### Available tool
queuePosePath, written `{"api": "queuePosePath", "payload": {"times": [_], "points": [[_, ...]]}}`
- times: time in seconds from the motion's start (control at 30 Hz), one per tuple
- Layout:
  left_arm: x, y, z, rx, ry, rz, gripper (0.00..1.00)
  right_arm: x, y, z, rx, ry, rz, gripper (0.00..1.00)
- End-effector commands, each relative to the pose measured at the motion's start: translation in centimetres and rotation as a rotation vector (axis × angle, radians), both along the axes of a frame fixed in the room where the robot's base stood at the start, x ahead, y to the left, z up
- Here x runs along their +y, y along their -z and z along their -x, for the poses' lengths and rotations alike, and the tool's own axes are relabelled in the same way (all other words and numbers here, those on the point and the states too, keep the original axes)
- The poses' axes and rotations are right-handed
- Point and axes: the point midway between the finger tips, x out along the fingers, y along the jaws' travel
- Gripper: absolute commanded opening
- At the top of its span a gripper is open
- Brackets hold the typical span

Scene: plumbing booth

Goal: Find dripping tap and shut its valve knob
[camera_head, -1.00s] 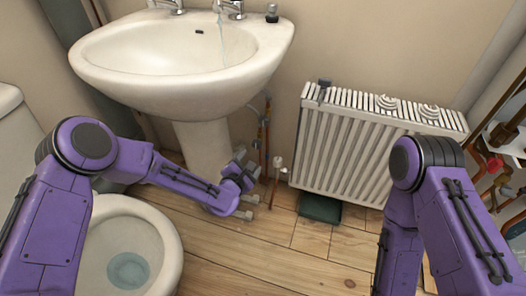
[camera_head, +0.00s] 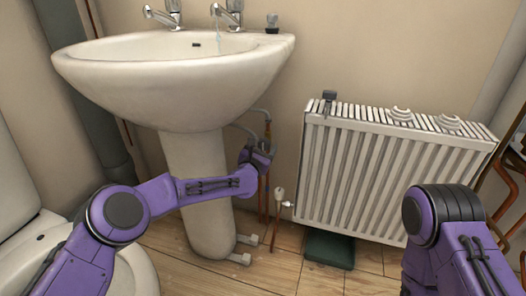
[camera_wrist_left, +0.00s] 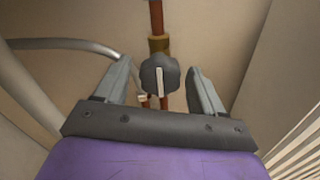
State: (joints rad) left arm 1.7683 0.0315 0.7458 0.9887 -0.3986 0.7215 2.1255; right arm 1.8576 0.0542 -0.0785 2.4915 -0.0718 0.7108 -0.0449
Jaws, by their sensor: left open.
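Two chrome taps stand on the back of the white sink. A thin stream of water falls from the right tap (camera_head: 229,14); none shows under the left tap (camera_head: 163,15). My left gripper (camera_head: 264,143) is at the pipes beneath the right side of the sink. In the left wrist view, its jaws (camera_wrist_left: 162,88) are open, with a finger on each side of a dark round valve knob (camera_wrist_left: 159,76). The knob has a pale bar across its face and sits on a copper pipe with a brass fitting. Contact with the fingers cannot be told. My right gripper is out of view.
The sink basin (camera_head: 150,90) overhangs the pipes, and its pedestal (camera_head: 200,185) stands left of them. A white radiator (camera_head: 385,175) is to the right, with a dark green box (camera_head: 329,249) beneath it. A grey hose (camera_wrist_left: 70,45) runs left of the knob.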

Motion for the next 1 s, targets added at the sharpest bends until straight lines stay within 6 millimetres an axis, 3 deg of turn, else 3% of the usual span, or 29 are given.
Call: {"api": "queuePosePath", "payload": {"times": [0.33, 0.5, 1.0], "points": [[-0.16, -0.04, -0.45, 0.001, 0.0, 0.001, 0.69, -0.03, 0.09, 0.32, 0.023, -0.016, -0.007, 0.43], [-0.13, -0.02, -0.44, 0.001, 0.0, 0.0, 0.14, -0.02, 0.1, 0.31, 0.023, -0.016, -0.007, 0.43], [-0.11, 0.04, -0.43, -0.033, 0.0, -0.106, 0.13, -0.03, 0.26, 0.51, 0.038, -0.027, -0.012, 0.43]]}}
